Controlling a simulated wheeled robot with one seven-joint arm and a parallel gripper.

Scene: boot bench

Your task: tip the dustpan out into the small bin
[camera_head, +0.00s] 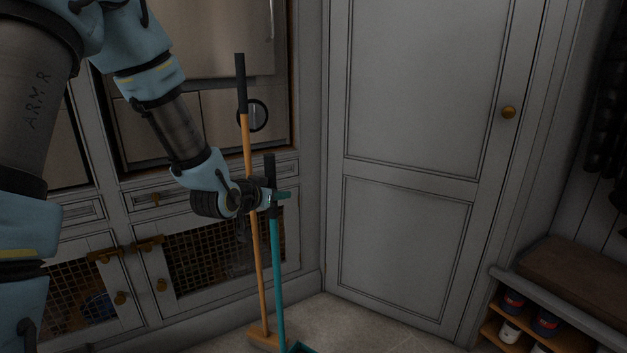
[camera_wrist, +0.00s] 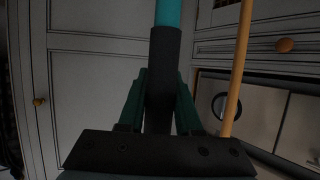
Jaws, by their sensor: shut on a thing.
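My gripper (camera_head: 279,195) is shut on the black upper grip of the long-handled dustpan (camera_head: 277,260). The dustpan's teal handle hangs nearly upright below my gripper. Only a corner of its teal pan shows at the bottom edge of the head view; what is in it cannot be seen. In the wrist view, the green fingers of my gripper (camera_wrist: 160,105) lie on both sides of the dustpan's black grip (camera_wrist: 164,65), with teal handle above. I do not see the small bin in either view.
A broom (camera_head: 256,220) with an orange handle stands just behind the dustpan; it also shows in the wrist view (camera_wrist: 238,70). Cabinets with mesh doors (camera_head: 210,245) are behind. A closed door (camera_head: 410,150) is at centre right. A bench (camera_head: 575,275) with shelved items stands at right.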

